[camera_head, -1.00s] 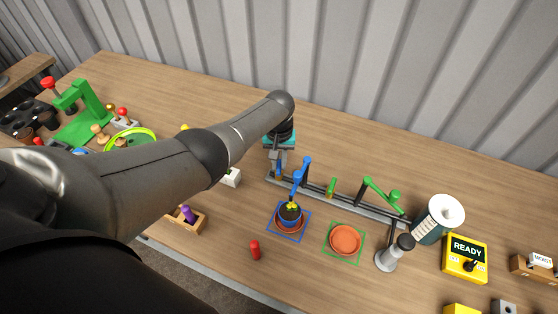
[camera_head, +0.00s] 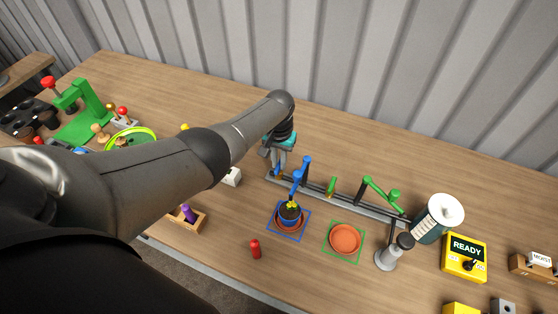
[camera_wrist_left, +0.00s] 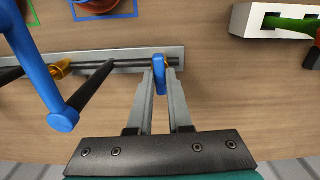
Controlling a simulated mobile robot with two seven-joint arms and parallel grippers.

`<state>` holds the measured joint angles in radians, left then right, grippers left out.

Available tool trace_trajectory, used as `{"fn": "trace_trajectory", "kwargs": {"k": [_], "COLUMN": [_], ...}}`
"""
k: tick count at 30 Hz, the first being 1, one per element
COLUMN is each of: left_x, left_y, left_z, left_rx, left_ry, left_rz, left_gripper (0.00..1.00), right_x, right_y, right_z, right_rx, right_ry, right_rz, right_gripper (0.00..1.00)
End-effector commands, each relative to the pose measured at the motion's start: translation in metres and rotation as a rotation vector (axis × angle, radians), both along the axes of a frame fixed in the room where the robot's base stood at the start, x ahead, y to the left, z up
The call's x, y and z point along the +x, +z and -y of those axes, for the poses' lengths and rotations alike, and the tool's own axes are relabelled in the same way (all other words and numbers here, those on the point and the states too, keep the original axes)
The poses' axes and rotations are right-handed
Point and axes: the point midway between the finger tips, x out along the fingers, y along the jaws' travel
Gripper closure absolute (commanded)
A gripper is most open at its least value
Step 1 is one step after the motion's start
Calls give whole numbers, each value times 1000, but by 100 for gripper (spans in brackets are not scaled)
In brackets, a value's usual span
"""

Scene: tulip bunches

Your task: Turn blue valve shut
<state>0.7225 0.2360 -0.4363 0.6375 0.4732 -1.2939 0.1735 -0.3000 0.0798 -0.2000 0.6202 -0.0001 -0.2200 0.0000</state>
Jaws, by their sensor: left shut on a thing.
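The blue valve handle (camera_wrist_left: 159,73) stands on the grey rail (camera_wrist_left: 120,60). My left gripper (camera_wrist_left: 162,78) is shut on this handle, with one finger on each side of it. In the head view my left gripper (camera_head: 278,171) is at the left end of the rail (camera_head: 350,206), and the valve is mostly hidden there. My right gripper is not in view.
A green spout (camera_head: 381,193) and green valve (camera_head: 331,187) stand farther right on the rail. An empty terracotta saucer (camera_head: 345,239) lies in a green square. A white block (camera_head: 232,177) is left of the rail. A red peg (camera_head: 255,249) stands in front.

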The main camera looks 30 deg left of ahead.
Motion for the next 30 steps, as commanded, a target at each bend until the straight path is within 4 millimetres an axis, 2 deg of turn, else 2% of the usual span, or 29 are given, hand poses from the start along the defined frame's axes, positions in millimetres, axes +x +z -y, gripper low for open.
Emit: {"fn": "trace_trajectory", "kwargs": {"k": [2,3,10,20,23,30], "left_x": [-1,-1,0,0,0,0], "left_y": [0,0,0,4,15,60], "left_z": [1,1,0,0,0,0], "left_rx": [-1,-1,0,0,0,-1], "left_ry": [0,0,1,1,0,0], "left_rz": [-3,-3,-2,1,1,2], "left_gripper": [100,78,52,52,52,52], "right_x": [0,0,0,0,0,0], "right_y": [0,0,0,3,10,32], "right_z": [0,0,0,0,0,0], "right_rx": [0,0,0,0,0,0], "right_ry": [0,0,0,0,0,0], "right_rz": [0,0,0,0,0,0], "right_gripper": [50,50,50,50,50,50]}}
